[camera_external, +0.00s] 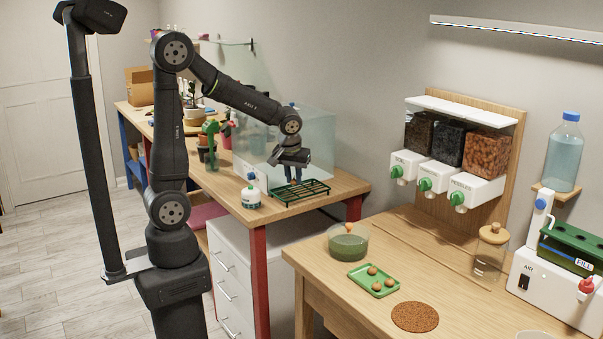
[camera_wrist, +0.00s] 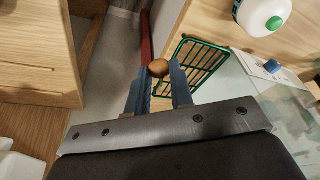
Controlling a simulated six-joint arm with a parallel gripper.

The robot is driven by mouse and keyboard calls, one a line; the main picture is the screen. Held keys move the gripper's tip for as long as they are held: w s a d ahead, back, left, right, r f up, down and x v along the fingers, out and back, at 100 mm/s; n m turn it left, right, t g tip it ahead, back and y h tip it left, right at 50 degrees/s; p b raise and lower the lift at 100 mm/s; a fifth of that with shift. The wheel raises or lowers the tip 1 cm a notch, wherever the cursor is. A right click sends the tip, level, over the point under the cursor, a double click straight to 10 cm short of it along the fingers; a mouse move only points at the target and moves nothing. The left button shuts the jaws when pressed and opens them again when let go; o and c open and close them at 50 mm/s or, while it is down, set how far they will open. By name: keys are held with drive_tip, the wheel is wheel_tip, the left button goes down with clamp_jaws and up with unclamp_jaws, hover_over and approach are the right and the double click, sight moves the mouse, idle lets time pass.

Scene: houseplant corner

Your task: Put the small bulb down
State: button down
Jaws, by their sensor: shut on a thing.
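My gripper (camera_external: 293,180) is shut on the small bulb (camera_wrist: 158,68), a round brown bulb held between the two blue fingertips in the wrist view. The gripper (camera_wrist: 158,84) points down over the green wire rack (camera_external: 322,188) near the front right edge of the far table. The rack also shows behind the right fingertip in the wrist view (camera_wrist: 204,60). In the external view the bulb is too small to make out clearly at the fingertips. Several other brown bulbs lie on a green tray (camera_external: 361,270) on the near table.
On the near table are a bowl (camera_external: 348,247) with green contents, a brown round mat (camera_external: 415,316) and a lidded jar (camera_external: 489,257). A gap separates the tables.

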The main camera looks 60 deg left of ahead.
drive_tip(key=s+a+n, duration=0.1)
drive_tip(key=s+a, duration=0.1)
drive_tip(key=a, duration=0.3)
drive_tip(key=s+a+n, duration=0.1)
drive_tip(key=s+a, duration=0.1)
drive_tip(key=a, duration=0.3)
drive_tip(key=s+a+n, duration=0.1)
drive_tip(key=s+a, duration=0.1)
drive_tip(key=a, duration=0.3)
drive_tip(key=shift+a+f+n+g+y, duration=0.15)
drive_tip(key=shift+a+n+g+y, duration=0.15)
drive_tip(key=shift+g+y, duration=0.1)
drive_tip(key=shift+s+a, duration=0.3)
drive_tip(key=shift+a, duration=0.25)
hover_over(235, 192)
drive_tip(key=d, duration=0.1)
drive_tip(key=f, duration=0.7)
drive_tip(key=shift+s+d, duration=0.1)
drive_tip(key=shift+s, duration=0.15)
drive_tip(key=shift+f, duration=2)
drive_tip(key=shift+f, duration=0.1)
drive_tip(key=c, duration=1.3)
unclamp_jaws()
drive_tip(key=shift+o, duration=0.2)
drive_tip(key=v, duration=1.2)
